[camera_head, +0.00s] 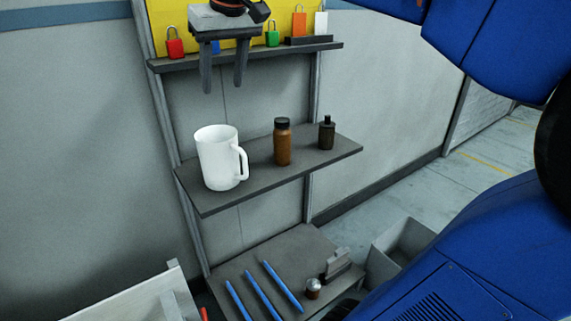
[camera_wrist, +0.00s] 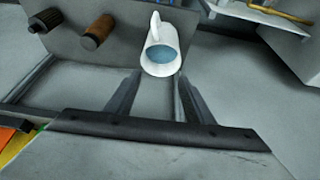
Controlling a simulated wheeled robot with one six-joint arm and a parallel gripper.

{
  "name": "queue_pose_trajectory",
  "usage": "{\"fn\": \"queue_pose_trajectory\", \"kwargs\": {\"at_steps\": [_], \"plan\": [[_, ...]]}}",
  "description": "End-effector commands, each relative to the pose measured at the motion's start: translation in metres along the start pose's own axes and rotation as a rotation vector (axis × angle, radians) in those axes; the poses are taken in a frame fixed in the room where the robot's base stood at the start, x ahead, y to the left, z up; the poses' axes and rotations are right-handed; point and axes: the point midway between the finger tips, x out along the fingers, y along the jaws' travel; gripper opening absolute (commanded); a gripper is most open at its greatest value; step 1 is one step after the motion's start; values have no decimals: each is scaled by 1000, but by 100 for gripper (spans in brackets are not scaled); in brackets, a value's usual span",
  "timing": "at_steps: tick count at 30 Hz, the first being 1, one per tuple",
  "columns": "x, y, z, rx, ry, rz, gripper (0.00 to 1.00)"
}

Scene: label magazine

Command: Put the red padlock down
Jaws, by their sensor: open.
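The red padlock (camera_head: 175,48) stands on the narrow top ledge (camera_head: 165,65) at its left end, in front of the yellow board. I cannot make it out in the wrist view. My gripper (camera_head: 224,80) is open in front of the ledge, to the right of the red padlock, with nothing between its fingers. Its fingers also show in the wrist view (camera_wrist: 158,98), apart and empty. My gripper partly hides a blue item (camera_head: 215,47) on the ledge behind it.
A green padlock (camera_head: 272,39), an orange padlock (camera_head: 299,23) and a white one (camera_head: 321,24) are further right on the ledge. Below, a white mug (camera_head: 217,158), brown bottle (camera_head: 282,145) and dark bottle (camera_head: 326,135) stand on a shelf (camera_head: 255,180). Blue pens (camera_head: 262,295) lie lower.

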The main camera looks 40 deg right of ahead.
Motion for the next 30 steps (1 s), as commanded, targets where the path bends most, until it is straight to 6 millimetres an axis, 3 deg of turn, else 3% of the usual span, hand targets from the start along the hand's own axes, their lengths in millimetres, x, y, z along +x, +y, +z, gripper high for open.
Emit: {"fn": "queue_pose_trajectory", "kwargs": {"at_steps": [1,12,18,23,30], "plan": [[13,4,26,1,-1,0,48],[129,19,200,4,6,0,48],[182,22,272,7,10,1,48],[200,22,296,8,11,2,48],[202,22,298,7,10,1,48]]}}
